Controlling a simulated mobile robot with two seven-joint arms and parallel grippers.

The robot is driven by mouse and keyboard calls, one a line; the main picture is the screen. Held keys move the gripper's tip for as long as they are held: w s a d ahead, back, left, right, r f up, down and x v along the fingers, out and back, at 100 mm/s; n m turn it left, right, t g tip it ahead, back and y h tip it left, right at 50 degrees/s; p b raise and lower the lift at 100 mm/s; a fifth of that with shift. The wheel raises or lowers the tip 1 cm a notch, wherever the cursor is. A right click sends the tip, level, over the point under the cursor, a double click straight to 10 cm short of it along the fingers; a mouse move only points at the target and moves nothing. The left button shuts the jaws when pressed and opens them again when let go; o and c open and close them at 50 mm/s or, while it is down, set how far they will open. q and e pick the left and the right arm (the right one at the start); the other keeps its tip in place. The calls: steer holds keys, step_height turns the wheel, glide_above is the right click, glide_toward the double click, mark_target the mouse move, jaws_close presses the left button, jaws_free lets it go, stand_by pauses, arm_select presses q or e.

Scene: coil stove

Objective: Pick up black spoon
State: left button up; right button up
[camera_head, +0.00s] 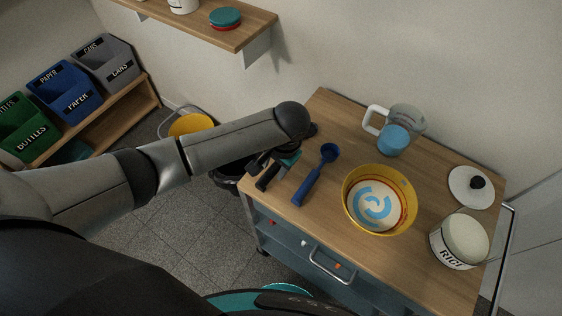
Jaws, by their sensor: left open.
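A black spoon (267,178) lies near the left edge of the wooden cart top. A blue scoop (309,185) lies just to the right of the spoon. My right gripper is not in view.
On the cart top (347,115) stand a yellow bowl (352,216), a clear measuring jug (403,126), a white lid (466,190) and a rice jar (459,240). A shelf (247,33) hangs behind. Sorting bins (66,90) stand at left.

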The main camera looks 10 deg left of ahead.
arm_select(q)
steer(key=shift+f, duration=0.25)
jaws_close()
stand_by(1.3)
